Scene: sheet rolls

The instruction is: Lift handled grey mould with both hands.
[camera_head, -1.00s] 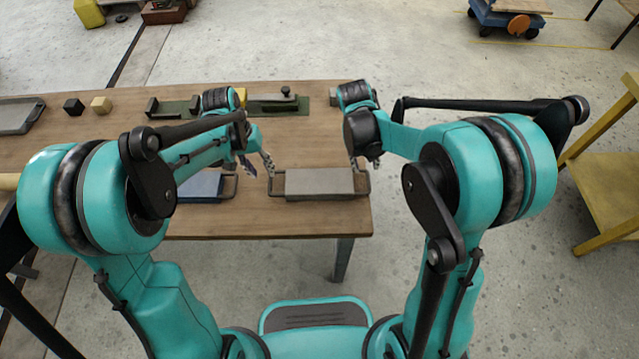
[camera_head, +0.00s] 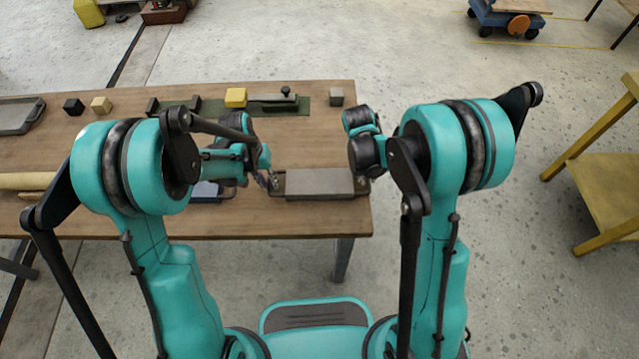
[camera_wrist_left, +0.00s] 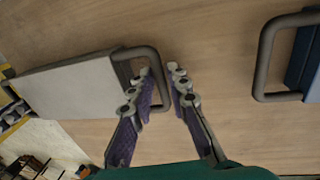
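The grey mould (camera_head: 320,183) lies flat near the front right edge of the wooden table, with a bar handle at each end. In the left wrist view the mould (camera_wrist_left: 72,88) is at the left, its near handle (camera_wrist_left: 148,52) reaching toward my fingers. My left gripper (camera_head: 267,182) is at the mould's left end; in the wrist view its fingers (camera_wrist_left: 163,72) are apart, one on either side of the handle's outer bar. My right gripper (camera_head: 363,180) is at the mould's right handle, mostly hidden behind its arm, so its fingers cannot be made out.
A blue handled mould (camera_head: 207,190) lies just left, partly hidden by my left arm; its handle (camera_wrist_left: 262,60) shows in the wrist view. Behind are a green fixture (camera_head: 270,105), a yellow block (camera_head: 236,97) and a small grey cube (camera_head: 336,96). A yellow stand (camera_head: 600,190) is at right.

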